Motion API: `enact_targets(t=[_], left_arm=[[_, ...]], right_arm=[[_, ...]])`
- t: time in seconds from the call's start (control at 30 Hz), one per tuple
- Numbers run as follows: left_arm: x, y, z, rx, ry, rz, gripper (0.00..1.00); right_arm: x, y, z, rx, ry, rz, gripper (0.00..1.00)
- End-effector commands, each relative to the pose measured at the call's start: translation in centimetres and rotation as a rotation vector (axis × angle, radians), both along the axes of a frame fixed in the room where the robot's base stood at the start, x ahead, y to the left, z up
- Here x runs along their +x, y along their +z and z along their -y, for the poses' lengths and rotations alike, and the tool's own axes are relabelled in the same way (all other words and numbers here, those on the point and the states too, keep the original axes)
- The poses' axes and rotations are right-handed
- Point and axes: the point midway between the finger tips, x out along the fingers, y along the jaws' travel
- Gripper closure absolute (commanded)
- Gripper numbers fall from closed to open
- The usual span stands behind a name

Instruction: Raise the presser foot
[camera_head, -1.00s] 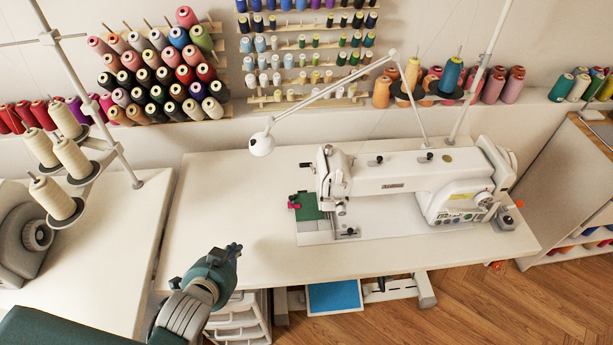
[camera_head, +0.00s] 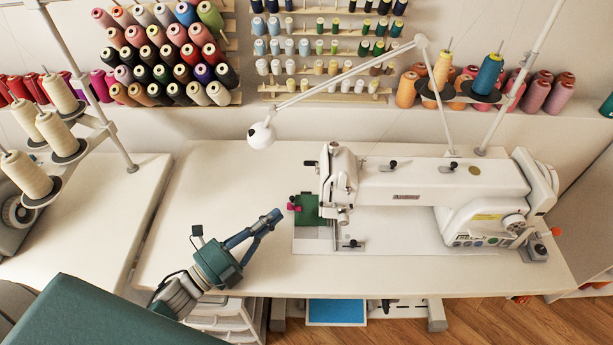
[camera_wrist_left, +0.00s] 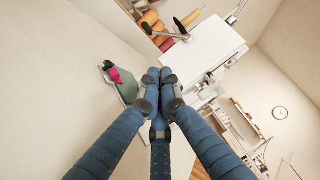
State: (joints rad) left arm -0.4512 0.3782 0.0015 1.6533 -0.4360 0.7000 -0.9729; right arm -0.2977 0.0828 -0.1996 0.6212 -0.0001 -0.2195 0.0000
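The white sewing machine (camera_head: 400,185) stands on the table (camera_head: 210,200) at right of centre in the head view. Its head end (camera_head: 338,180) faces left, above a green piece (camera_head: 308,210) with a magenta part at its left edge. The presser foot and its lever are too small to tell apart under the head. My left gripper (camera_head: 275,217) is over the table, left of the machine and apart from it. Its fingertips (camera_wrist_left: 160,76) are together with nothing between them. The green piece (camera_wrist_left: 126,88) also shows beyond the fingers in the left wrist view. My right gripper is out of view.
A thin white lamp arm (camera_head: 350,85) hangs above the machine, its head (camera_head: 261,135) left of it. A thread stand with cream cones (camera_head: 57,135) stands at left. Spool racks (camera_head: 165,55) line the wall. The table's left part is clear.

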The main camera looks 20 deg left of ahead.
Motion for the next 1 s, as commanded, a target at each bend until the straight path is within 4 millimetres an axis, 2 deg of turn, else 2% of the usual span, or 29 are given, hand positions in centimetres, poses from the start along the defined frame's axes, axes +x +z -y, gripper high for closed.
enact_targets(t=[0.27,0.43,0.87,1.0], left_arm=[[0.1,0.1,0.0,-0.002,0.002,-0.001,1.00],[1.4,0.5,0.7,-0.005,0.001,0.000,1.00],[9.0,1.8,5.0,-0.004,0.002,0.000,1.00],[11.0,2.1,4.2,-0.001,0.003,-0.001,1.00]], right_arm=[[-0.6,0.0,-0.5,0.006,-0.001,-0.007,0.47],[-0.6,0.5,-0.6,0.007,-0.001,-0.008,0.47],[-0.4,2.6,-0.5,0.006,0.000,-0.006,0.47],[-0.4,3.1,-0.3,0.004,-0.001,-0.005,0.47]])
